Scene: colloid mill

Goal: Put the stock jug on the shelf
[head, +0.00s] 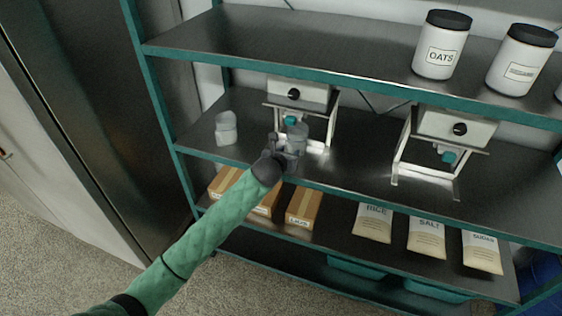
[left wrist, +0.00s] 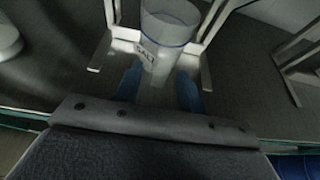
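A grey, see-through jug (head: 297,136) is on the middle shelf (head: 350,169), at the left mill. It also shows in the left wrist view (left wrist: 165,35), with a blue band and a label that seems to read SALT. My left gripper (head: 284,147) is at the jug's front, partly covering it. In the left wrist view its two blue fingers (left wrist: 158,88) lie on either side of the jug's lower part. I cannot tell whether they press on it. A second pale, see-through container (head: 226,128) stands at the shelf's left. My right gripper is not in view.
Two white mills, left (head: 298,94) and right (head: 455,127), stand on metal frames. Oats (head: 442,45) and another jar (head: 520,59) stand above. Cartons (head: 303,208) and bags (head: 425,237) are below. The shelf is clear between the mills.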

